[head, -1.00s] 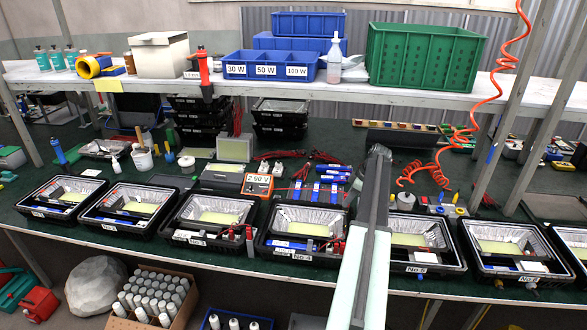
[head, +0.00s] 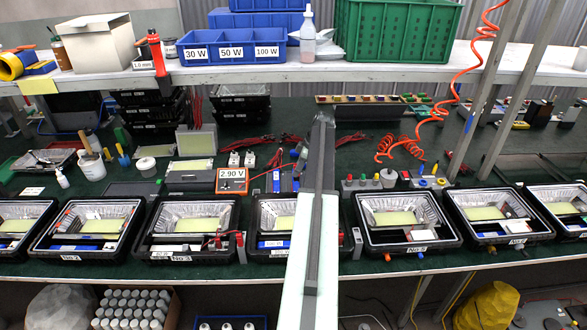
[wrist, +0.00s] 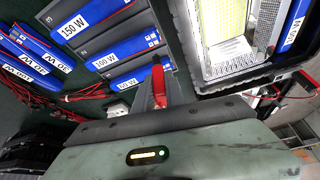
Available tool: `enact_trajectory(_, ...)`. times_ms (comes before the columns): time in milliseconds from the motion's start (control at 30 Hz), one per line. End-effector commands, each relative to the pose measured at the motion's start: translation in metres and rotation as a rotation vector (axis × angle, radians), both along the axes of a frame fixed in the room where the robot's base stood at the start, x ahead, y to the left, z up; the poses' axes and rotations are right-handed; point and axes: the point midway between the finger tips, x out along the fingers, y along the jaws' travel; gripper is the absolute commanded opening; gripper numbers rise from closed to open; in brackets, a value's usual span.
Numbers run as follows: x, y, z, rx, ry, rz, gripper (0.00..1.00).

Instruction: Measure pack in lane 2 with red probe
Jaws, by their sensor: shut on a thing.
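In the wrist view, my gripper (wrist: 159,97) is shut on a red probe (wrist: 158,76). The probe is near the lower ends of several blue-topped packs, among them one marked 150 W (wrist: 88,20) and one marked 100 W (wrist: 118,62). In the head view, the orange meter (head: 232,181) reads 2.90 V. Blue packs (head: 284,181) show just left of my arm, which hides the rest of that area and the gripper.
Several black floodlight housings (head: 188,252) line the bench front; one (wrist: 262,80) fills the right of the wrist view. A shelf above carries blue bins (head: 232,62) and a green crate (head: 392,30). A red coiled hose (head: 455,90) hangs at the right.

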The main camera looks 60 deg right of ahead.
Motion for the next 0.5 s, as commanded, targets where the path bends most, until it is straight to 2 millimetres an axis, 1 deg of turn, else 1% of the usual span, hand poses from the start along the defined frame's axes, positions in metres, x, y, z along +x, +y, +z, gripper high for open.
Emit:
enact_trajectory(100,-0.002,0.000,0.001,0.001,0.000,-0.039,0.00)
enact_trajectory(333,0.002,0.002,0.001,0.000,0.000,-0.031,0.00)
enact_trajectory(500,0.003,0.002,-0.011,0.000,0.000,-0.030,0.00)
